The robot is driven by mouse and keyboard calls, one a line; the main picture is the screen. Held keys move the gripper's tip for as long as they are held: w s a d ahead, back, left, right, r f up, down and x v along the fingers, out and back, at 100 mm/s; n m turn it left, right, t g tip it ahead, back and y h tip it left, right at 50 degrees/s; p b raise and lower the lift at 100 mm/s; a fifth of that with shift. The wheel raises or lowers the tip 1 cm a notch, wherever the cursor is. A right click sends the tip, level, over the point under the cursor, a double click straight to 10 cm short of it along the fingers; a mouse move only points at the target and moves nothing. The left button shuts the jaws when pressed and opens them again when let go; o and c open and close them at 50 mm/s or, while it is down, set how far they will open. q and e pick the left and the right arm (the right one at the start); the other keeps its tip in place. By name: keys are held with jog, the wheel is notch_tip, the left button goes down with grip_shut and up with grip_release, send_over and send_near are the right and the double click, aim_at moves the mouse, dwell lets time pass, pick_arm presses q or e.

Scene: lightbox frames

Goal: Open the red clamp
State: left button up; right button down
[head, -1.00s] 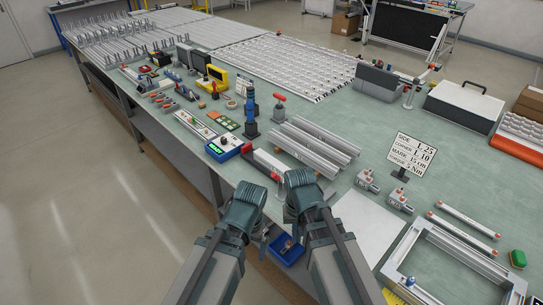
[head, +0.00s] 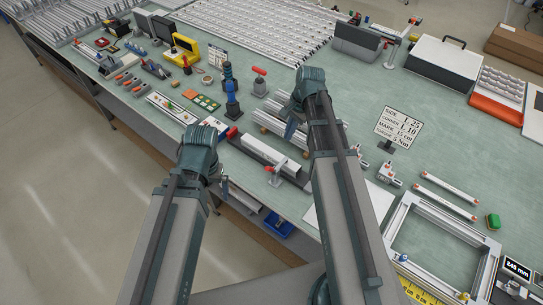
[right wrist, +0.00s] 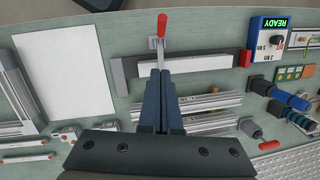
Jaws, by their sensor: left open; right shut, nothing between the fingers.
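The red clamp (head: 271,172) stands at the bench's front edge, beside a long pale bar (head: 262,150). Its red handle also shows in the right wrist view (right wrist: 162,25), sticking out past the bar. My right gripper (head: 290,130) is shut and empty, above the bench behind the bar, near the stacked aluminium profiles. In the right wrist view its dark fingers (right wrist: 161,72) are together and point toward the clamp, overlapping part of the bar in the picture. My left gripper (head: 216,174) is open and empty, left of the clamp near the bench edge.
A torque sign (head: 399,124) stands to the right. A square aluminium frame (head: 398,222) lies at the front right. A blue READY box (right wrist: 268,52) and blue-handled tools (head: 230,90) stand near the bar. A white sheet (right wrist: 65,70) lies flat beside the clamp.

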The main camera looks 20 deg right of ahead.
jog(key=b+x, duration=0.4)
jog(key=s+a+b+x, duration=0.1)
jog(key=b+x, duration=0.3)
jog(key=a+b+x, duration=0.1)
jog(key=b+x, duration=0.3)
jog(key=x, duration=0.1)
jog(key=shift+s+a+r, duration=0.15)
jog(key=shift+a+r, duration=0.1)
jog(key=shift+r, duration=0.05)
jog(key=shift+s+a, duration=0.1)
